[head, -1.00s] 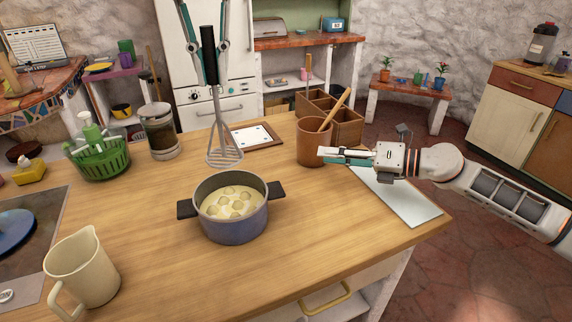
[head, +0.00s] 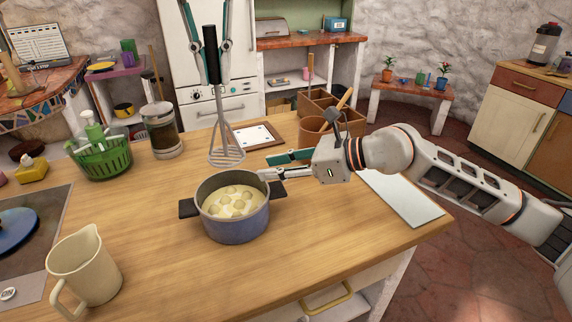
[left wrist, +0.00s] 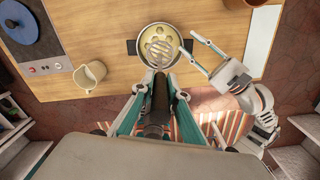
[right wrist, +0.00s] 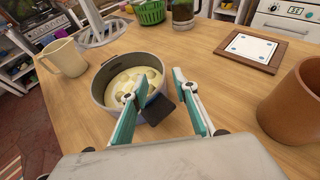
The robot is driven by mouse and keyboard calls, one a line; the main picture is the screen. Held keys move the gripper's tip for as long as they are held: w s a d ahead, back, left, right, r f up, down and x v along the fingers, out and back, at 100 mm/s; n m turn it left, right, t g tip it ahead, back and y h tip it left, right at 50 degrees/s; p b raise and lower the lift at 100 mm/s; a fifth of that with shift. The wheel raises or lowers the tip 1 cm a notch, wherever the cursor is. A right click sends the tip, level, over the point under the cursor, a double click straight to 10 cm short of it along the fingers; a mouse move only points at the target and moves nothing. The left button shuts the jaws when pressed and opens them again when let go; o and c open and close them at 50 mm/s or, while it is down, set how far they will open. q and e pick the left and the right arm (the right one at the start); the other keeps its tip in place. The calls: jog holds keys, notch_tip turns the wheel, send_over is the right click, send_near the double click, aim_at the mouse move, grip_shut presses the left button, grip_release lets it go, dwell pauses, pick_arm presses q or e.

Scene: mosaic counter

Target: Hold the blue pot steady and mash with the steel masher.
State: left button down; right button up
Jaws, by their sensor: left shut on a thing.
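The blue pot (head: 236,222) stands on the wooden counter with pale round lumps in yellowish mash inside; its dark right handle (head: 277,189) also shows in the right wrist view (right wrist: 157,109). My left gripper (head: 212,50) is shut on the black handle of the steel masher (head: 226,148). The masher hangs upright, its wire head above the pot and clear of the food; the left wrist view shows the head over the pot (left wrist: 158,48). My right gripper (head: 265,168) is open at the pot's right side, its fingers spread on either side of the handle in the right wrist view.
A cream jug (head: 85,268) stands at the front left, near the hob (head: 42,207). A green basket (head: 103,158) and a glass jar (head: 162,132) are at the back left. A brown crock (head: 316,130) stands behind my right gripper. The counter in front of the pot is clear.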

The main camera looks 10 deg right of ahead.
aim_at(236, 172)
jog(key=x, duration=0.9)
jog(key=shift+d, duration=0.1)
grip_shut()
pick_arm(q)
notch_tip(236, 172, down, 7)
jog(key=a, duration=0.1)
dwell(0.7)
